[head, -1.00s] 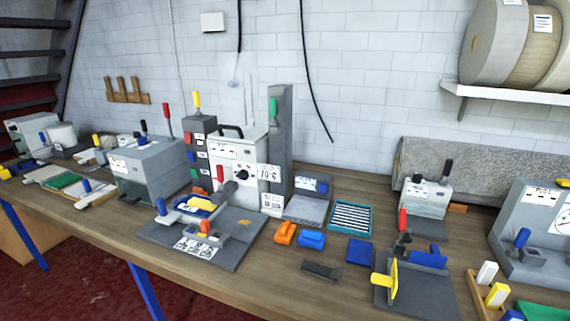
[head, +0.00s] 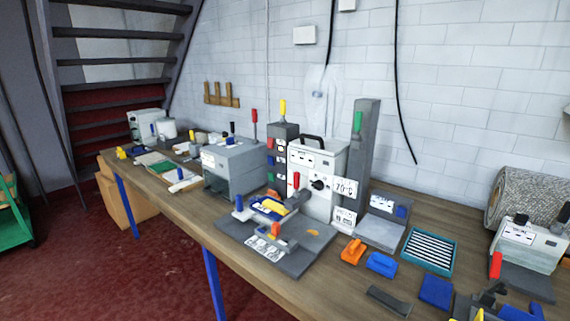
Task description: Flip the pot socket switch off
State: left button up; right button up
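I cannot pick out the pot socket switch for certain. A white pot-like cylinder (head: 166,128) stands at the far left end of the bench, beside a pale box-shaped unit (head: 145,121). Small blue and yellow parts show near them, too small to read as a switch. A white box (head: 305,35) is fixed on the wall above the bench, with a second one (head: 347,4) cut by the top edge. Neither of my grippers is in view.
The wooden bench (head: 330,280) runs from the far left to the front right, crowded with grey machines and coloured handles. Red floor (head: 120,270) lies open in front. Stairs (head: 120,60) rise at the back left, and a green frame (head: 12,212) stands at the left edge.

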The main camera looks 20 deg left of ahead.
aim_at(270, 141)
jog(key=i+j, duration=0.2)
jog(key=j, duration=0.2)
jog(key=i+j, duration=0.2)
jog(key=j, duration=0.2)
jog(key=i+j, duration=0.2)
jog(key=j, duration=0.15)
